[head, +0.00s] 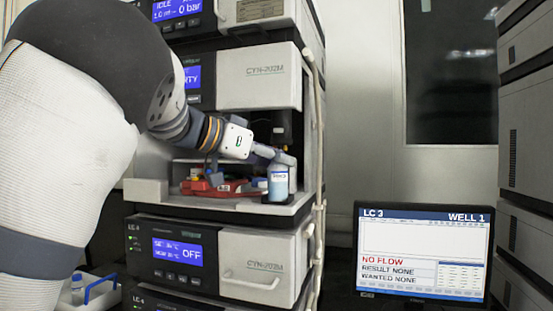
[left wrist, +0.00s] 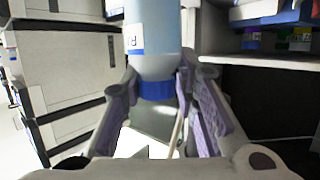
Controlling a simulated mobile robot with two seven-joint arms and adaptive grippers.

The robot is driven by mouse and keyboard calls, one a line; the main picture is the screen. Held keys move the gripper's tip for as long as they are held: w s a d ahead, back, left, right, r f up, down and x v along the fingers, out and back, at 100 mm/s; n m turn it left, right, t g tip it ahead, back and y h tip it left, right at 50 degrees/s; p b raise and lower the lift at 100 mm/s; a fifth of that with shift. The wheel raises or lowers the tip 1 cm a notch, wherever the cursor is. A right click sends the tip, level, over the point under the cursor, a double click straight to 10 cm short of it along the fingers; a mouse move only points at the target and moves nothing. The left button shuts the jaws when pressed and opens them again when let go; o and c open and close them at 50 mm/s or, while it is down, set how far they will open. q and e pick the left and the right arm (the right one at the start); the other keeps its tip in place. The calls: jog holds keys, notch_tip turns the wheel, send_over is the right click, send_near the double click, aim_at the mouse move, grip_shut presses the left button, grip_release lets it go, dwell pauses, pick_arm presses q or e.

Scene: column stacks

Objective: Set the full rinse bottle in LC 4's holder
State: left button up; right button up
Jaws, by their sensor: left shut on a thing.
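My left gripper (head: 281,157) is shut on a bottle (head: 278,184) with a white label and pale blue liquid, held upright at the front right of an open bay in the instrument stack. In the left wrist view the bottle (left wrist: 150,45) shows its blue cap (left wrist: 156,91) between the two fingers. I cannot tell whether its base touches the bay floor (head: 225,203). A holder under it is not clearly visible, and which column is LC 4 is too small to read surely. My right gripper is not in view.
A red tray (head: 206,188) with small parts lies in the bay, left of the bottle. Pale tubing (head: 319,165) runs down the stack's right edge. A monitor (head: 422,250) reads LC 3, NO FLOW. Another bottle (head: 77,287) stands in a blue-handled carrier at lower left.

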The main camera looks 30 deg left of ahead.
pick_arm(q)
jog(key=o, duration=1)
jog(key=shift+c, duration=0.2)
